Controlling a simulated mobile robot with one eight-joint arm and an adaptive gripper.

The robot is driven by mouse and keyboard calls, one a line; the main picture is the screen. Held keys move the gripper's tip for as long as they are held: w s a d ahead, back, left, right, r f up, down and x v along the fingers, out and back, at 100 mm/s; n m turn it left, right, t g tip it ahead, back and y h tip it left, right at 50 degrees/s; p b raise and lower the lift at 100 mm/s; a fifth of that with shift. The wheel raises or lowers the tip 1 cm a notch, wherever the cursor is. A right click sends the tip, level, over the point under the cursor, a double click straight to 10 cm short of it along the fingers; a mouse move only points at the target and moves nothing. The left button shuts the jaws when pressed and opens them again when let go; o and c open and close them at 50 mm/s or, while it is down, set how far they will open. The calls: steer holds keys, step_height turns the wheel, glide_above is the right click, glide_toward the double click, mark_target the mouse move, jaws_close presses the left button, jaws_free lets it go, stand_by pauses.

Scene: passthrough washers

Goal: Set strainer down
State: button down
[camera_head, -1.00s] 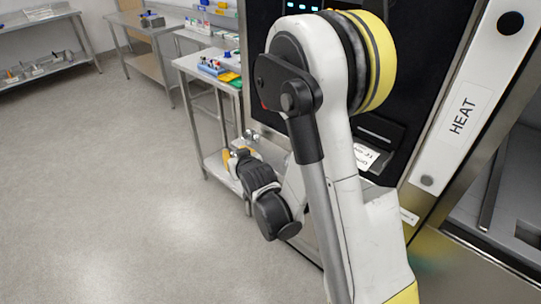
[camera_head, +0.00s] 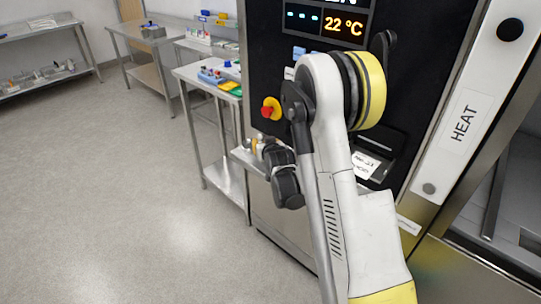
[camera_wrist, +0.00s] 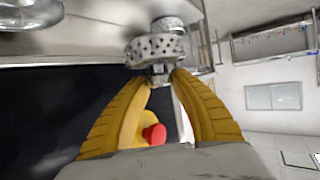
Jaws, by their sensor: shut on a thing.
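The strainer (camera_wrist: 153,50) is a perforated, speckled metal piece with a small stem, in the upper middle of the wrist view. My gripper (camera_wrist: 161,76) has its two yellow fingers closed on that stem, with the perforated part beyond the fingertips. A second perforated metal piece (camera_wrist: 168,24) shows just behind it; I cannot tell whether it is part of the same thing. In the head view my gripper (camera_head: 256,146) is small, beside the black machine front and near a narrow metal ledge (camera_head: 243,157). The strainer cannot be made out there.
The black washer panel (camera_head: 335,50) reads 22 °C. A red emergency knob (camera_head: 270,108) on a yellow base sticks out above my gripper; it also shows between my fingers in the wrist view (camera_wrist: 154,134). A steel table (camera_head: 190,73) with small items stands left. The floor is clear.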

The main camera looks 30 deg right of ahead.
steer(key=d, duration=0.1)
steer(key=w+d, duration=0.1)
steer(key=d, duration=0.1)
steer(key=shift+w+d+f+b, duration=0.1)
steer(key=shift+d+b, duration=0.2)
steer(key=shift+b, duration=0.1)
steer(key=shift+f+b, duration=0.35)
steer(key=shift+f, duration=0.25)
steer(key=shift+a+f, duration=0.1)
steer(key=shift+f, duration=0.35)
step_height(320, 180, down, 5)
steer(key=b, duration=0.3)
steer(key=shift+w, duration=0.1)
steer(key=shift+d+r, duration=0.15)
steer(key=shift+d, duration=0.05)
steer(key=c, duration=1.1)
jaws_free()
